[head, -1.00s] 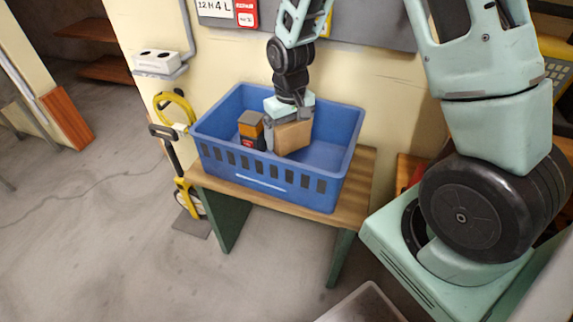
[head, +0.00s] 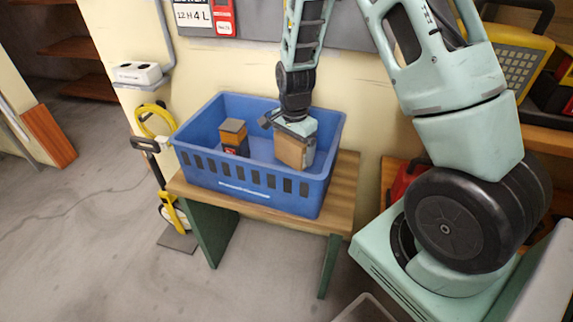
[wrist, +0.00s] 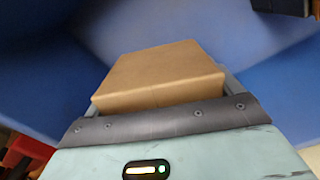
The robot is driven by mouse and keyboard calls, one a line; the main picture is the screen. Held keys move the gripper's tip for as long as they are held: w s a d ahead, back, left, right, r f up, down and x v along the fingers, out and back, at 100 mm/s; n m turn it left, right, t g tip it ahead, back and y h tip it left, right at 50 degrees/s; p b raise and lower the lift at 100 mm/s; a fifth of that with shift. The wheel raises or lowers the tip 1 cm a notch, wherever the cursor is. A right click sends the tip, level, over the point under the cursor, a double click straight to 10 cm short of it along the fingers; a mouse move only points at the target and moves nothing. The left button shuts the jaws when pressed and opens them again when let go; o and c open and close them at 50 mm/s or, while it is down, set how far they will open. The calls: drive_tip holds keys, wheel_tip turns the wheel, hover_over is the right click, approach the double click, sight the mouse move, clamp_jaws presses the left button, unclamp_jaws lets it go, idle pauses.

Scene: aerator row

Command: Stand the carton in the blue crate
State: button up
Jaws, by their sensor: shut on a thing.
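A brown carton (head: 290,151) is held in my gripper (head: 297,140) over the right part of the blue crate (head: 255,187). In the wrist view the carton (wrist: 160,75) sits between the two fingers of my gripper (wrist: 160,97), with blue crate walls around it. In the head view the carton looks roughly upright, slightly tilted. Its lower end is inside the crate's outline; I cannot tell whether it touches the floor.
The crate rests on a wooden bench (head: 343,190) against the wall. A yellow and black tool (head: 168,200) stands left of the bench.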

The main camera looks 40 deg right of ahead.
sight(293, 162)
drive_tip(key=shift+f+b, duration=0.45)
drive_tip(key=shift+f, duration=2.2)
drive_tip(key=shift+f, duration=0.15)
drive_tip(key=o, duration=1.1)
